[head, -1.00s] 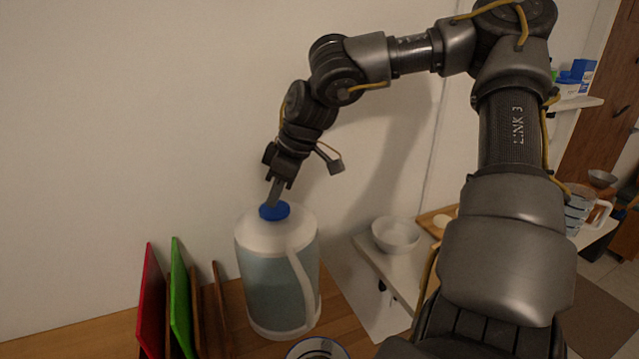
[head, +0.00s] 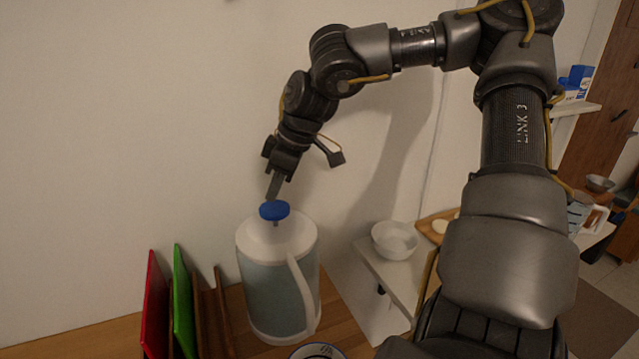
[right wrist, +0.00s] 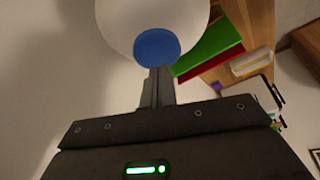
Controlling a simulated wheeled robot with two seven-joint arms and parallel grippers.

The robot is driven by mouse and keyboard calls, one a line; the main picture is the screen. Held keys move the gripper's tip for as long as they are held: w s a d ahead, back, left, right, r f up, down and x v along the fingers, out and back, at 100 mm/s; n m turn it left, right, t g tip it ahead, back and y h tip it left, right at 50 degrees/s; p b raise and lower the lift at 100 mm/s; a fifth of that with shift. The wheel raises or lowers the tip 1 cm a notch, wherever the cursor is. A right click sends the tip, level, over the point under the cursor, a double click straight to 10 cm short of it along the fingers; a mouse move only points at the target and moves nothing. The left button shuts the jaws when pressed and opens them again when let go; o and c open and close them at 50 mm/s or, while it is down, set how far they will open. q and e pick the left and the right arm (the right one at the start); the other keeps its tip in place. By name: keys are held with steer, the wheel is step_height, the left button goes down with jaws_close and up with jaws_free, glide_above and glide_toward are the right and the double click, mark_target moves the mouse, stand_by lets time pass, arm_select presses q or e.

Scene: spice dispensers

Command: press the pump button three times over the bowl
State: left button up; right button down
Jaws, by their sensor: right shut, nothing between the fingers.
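A large white dispenser (head: 279,285) with pale blue-grey contents and a side handle stands upright on the wooden counter. Its round blue pump button (head: 274,210) is raised, with a short stem showing beneath it. My right gripper (head: 272,196) is shut and empty, pointing down at the button's top; whether it touches cannot be told. In the right wrist view the button (right wrist: 156,47) lies just beyond the shut fingertips (right wrist: 160,70), against the white top. A bowl with a blue rim (head: 318,350) is cut off at the bottom edge, in front of the dispenser. My left gripper is out of view.
Red (head: 153,305) and green (head: 181,300) boards stand in a wooden rack left of the dispenser. A white bowl (head: 396,240) sits on a lower side table to the right. A pale wall is close behind.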

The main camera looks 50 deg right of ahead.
mark_target(275, 207)
steer(key=shift+f, duration=0.25)
stand_by(0.3)
steer(key=shift+f+b, duration=1.65)
steer(key=shift+b, duration=0.05)
steer(key=shift+r, duration=0.2)
steer(key=shift+r+p, duration=1.15)
steer(key=shift+r, duration=0.55)
steer(key=shift+f, duration=0.1)
